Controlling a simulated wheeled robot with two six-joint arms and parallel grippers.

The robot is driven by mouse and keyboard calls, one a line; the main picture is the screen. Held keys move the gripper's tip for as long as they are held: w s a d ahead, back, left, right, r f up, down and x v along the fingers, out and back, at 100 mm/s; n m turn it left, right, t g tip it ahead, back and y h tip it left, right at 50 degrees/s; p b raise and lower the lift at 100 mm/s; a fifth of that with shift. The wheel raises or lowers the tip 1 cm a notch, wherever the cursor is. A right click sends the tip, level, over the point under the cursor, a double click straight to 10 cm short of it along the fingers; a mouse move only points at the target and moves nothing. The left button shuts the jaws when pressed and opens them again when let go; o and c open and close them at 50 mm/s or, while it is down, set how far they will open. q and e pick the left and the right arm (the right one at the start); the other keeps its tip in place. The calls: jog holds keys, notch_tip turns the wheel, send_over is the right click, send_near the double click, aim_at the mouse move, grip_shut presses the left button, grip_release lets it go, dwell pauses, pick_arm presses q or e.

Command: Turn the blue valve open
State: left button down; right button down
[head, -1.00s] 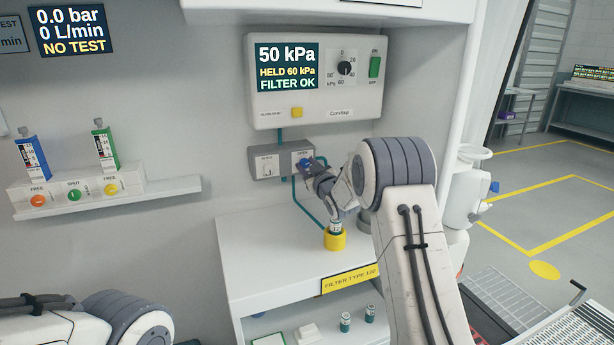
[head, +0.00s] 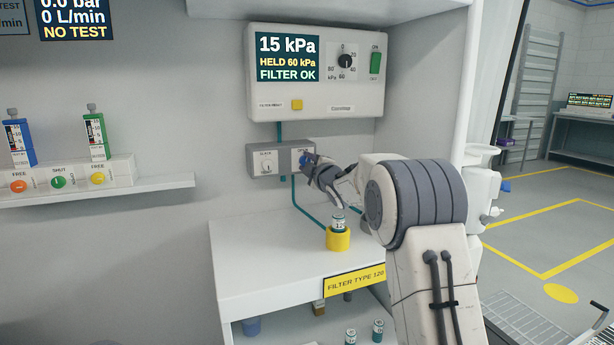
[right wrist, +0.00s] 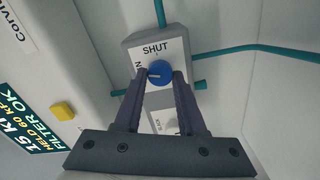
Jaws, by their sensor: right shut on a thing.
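The blue valve (right wrist: 159,73) is a round knob on a small grey box (head: 257,160) below the white control unit. In the right wrist view a pale line on the knob lies nearly level, its left end near the partly hidden OPEN label, with SHUT above the knob. In the head view the valve (head: 307,158) is partly covered by my right gripper (head: 311,162). The right gripper's fingers (right wrist: 159,79) are shut on the knob from both sides. The control unit's screen (head: 287,57) reads 15 kPa, HELD 60 kPa, FILTER OK. My left gripper is out of view.
A small canister (head: 338,222) stands in a yellow holder (head: 338,240) on the white bench (head: 255,255) below the gripper. A teal pipe (head: 300,208) runs beside the valve box. A wall shelf (head: 120,195) with gauges is at the left.

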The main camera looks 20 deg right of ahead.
jog(key=shift+a+f+n+b, duration=0.1)
jog(key=shift+n+b, duration=1.2)
jog(key=shift+n, duration=0.2)
jog(key=c, duration=0.5)
grip_release()
jog(key=s, duration=0.5)
jog(key=s+b, duration=0.1)
jog(key=s, duration=0.4)
jog(key=shift+s+d, duration=0.2)
jog(key=shift+s, duration=0.05)
